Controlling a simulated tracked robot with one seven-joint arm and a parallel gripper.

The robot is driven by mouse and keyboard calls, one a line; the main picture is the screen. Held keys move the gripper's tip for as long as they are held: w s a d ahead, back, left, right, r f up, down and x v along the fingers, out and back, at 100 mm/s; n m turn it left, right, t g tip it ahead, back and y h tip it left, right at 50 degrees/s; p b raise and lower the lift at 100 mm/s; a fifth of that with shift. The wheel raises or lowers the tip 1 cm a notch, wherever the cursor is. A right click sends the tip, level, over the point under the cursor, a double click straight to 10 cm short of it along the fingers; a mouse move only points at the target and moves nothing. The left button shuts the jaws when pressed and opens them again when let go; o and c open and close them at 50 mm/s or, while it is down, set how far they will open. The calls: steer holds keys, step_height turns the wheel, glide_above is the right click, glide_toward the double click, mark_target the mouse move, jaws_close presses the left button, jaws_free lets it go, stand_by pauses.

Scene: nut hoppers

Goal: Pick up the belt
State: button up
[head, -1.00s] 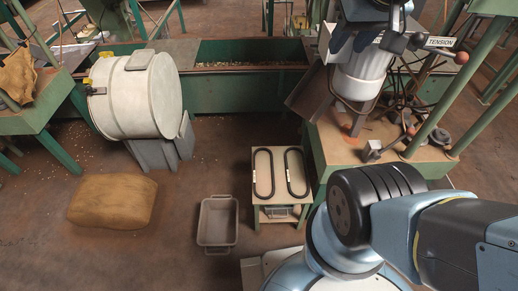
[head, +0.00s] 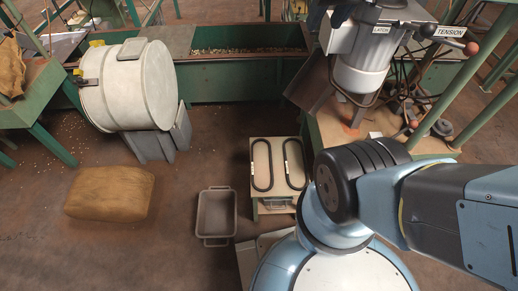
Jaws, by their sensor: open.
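Two black belts lie as long narrow loops side by side on a small table (head: 278,166) in the middle of the head view. The left belt (head: 252,166) and the right belt (head: 286,166) are apart, each with a small pale tag inside its loop. Nothing holds either belt. My arm comes in from the right and covers the floor to the right of the table. My gripper is outside the view, so its place relative to the belts does not show.
A grey bin (head: 216,216) stands on the floor left of the table. A brown sack (head: 109,192) and a pale drum (head: 128,86) are farther left. A machine with LATCH and TENSION labels (head: 361,73) rises at the right. Floor between sack and bin is clear.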

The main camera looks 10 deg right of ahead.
steer(key=w+a+f+g+y, duration=0.1)
steer(key=w+a+f, duration=0.1)
steer(key=w+f, duration=0.4)
steer(key=w+a+f+g, duration=0.1)
steer(key=w+a+f, duration=0.25)
steer(key=w, duration=0.55)
steer(key=w+a+f+g, duration=0.15)
steer(key=w+f, duration=0.25)
steer(key=f, duration=0.4)
steer(key=w+a+f, duration=0.2)
steer(key=w+f, duration=0.3)
steer(key=f, duration=0.4)
steer(key=m+g+h, duration=0.1)
steer(key=m+g, duration=0.1)
glide_above(252, 169)
step_height(252, 169, down, 45)
steer(key=shift+s+a+r, duration=0.1)
steer(key=shift+d+f, duration=0.2)
steer(key=shift+f, duration=2.5)
steer(key=shift+c, duration=0.4)
